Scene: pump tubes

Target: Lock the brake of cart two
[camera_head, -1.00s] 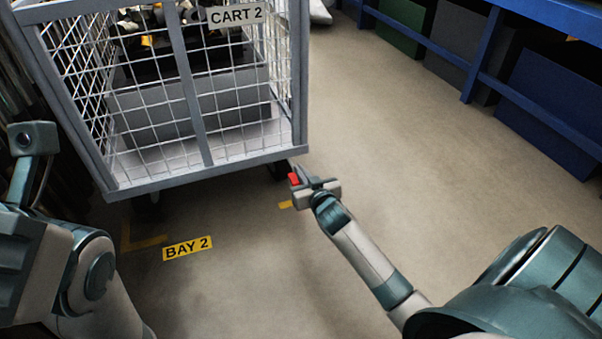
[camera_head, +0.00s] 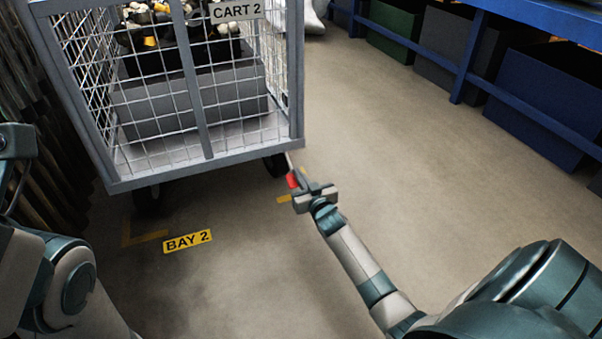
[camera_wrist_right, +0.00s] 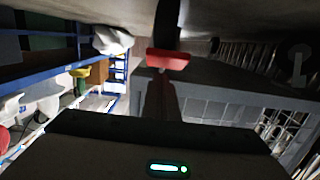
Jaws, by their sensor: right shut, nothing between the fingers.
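Cart two (camera_head: 205,150) is a grey wire-mesh cage cart with a "CART 2" sign (camera_head: 237,10), standing at the upper left of the head view. Its brake pedal (camera_head: 293,179) is red and sits by the dark wheel (camera_head: 275,165) at the cart's near right corner. My right gripper (camera_head: 302,182) is shut with nothing in it, right at the pedal. In the wrist view the red pedal (camera_wrist_right: 168,60) shows just beyond the dark fingers (camera_wrist_right: 160,98); I cannot tell whether they touch. My left arm shows at the left edge, but its gripper is out of view.
A yellow "BAY 2" floor label (camera_head: 187,241) lies in front of the cart. A blue rack (camera_head: 540,120) with several bins runs along the right. The floor between cart and rack is clear.

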